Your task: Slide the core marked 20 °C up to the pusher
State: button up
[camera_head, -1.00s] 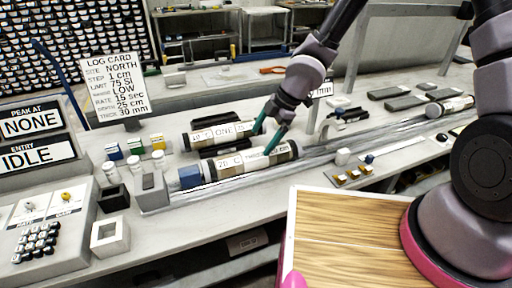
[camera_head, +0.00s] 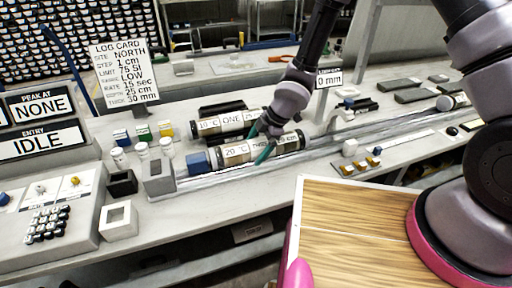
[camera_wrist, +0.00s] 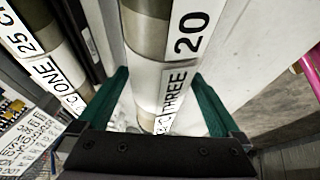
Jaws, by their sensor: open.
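The core marked 20 °C (camera_head: 236,153), also labelled THREE, is a pale cylinder with dark end bands. It lies in the rail (camera_head: 200,182) along the bench. My gripper (camera_head: 265,149) is open over the core's middle to right part. In the wrist view its green fingers (camera_wrist: 160,105) stand on either side of the core (camera_wrist: 150,75), with gaps visible. A blue block (camera_head: 198,162) sits at the core's left end; I cannot tell whether they touch. A grey round end piece (camera_head: 447,103) lies far right along the rail. Which of these is the pusher is unclear.
A core marked ONE (camera_head: 222,124) lies behind, parallel and close. A grey block (camera_head: 158,175) stands at the rail's left end. Small white-capped jars (camera_head: 142,151) stand further left. The rail right of the core looks clear. A wooden board (camera_head: 350,225) is in front.

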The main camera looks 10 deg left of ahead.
grip_shut()
jog(key=shift+s+a, duration=0.7)
jog(key=shift+a, duration=0.35)
grip_release()
jog(key=shift+a, duration=0.15)
jog(key=shift+w+d+r, duration=0.1)
jog(key=shift+d+r, duration=0.1)
jog(key=shift+d, duration=0.05)
jog(key=v, duration=1)
jog(key=shift+r, duration=0.15)
